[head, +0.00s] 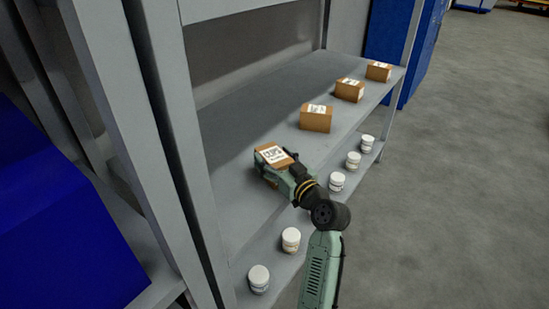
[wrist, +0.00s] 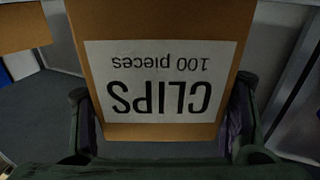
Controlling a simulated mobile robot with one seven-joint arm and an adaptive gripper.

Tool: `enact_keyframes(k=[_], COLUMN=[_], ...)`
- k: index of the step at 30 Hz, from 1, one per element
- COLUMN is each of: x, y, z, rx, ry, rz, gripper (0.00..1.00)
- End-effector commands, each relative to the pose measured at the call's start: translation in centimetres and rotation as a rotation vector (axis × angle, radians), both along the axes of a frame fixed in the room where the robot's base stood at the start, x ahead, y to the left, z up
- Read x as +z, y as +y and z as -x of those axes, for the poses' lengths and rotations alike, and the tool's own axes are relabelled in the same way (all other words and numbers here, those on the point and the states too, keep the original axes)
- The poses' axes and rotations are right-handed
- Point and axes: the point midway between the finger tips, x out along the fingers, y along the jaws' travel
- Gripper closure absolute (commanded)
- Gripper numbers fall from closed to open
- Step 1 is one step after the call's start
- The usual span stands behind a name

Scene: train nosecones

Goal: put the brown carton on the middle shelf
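A brown carton (head: 273,155) with a white label is at my gripper (head: 272,170) over the middle shelf (head: 240,128) in the head view. In the wrist view the carton (wrist: 160,25) fills the middle, its label reading "CLIPS 100 pieces" upside down. The fingers of my gripper (wrist: 163,122) stand at both sides of the carton, close against it. The carton's underside is hidden, so I cannot tell whether it touches the shelf.
Three more brown cartons (head: 316,118), (head: 349,90), (head: 378,71) stand in a row on the same shelf, farther back to the right. Several white jars (head: 291,240) stand on the lower shelf. A grey upright (head: 170,120) is at the left. Shelf room behind the carton is clear.

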Motion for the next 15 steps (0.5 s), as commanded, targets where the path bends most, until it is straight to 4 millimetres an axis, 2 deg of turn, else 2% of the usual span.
enact_keyframes(k=[3,15], x=[0.0,0.56], y=[0.0,-0.01], z=[0.0,0.0], rx=[0.0,0.0], ry=[0.0,0.001], rz=[0.0,-0.001], gripper=[0.23,0.23])
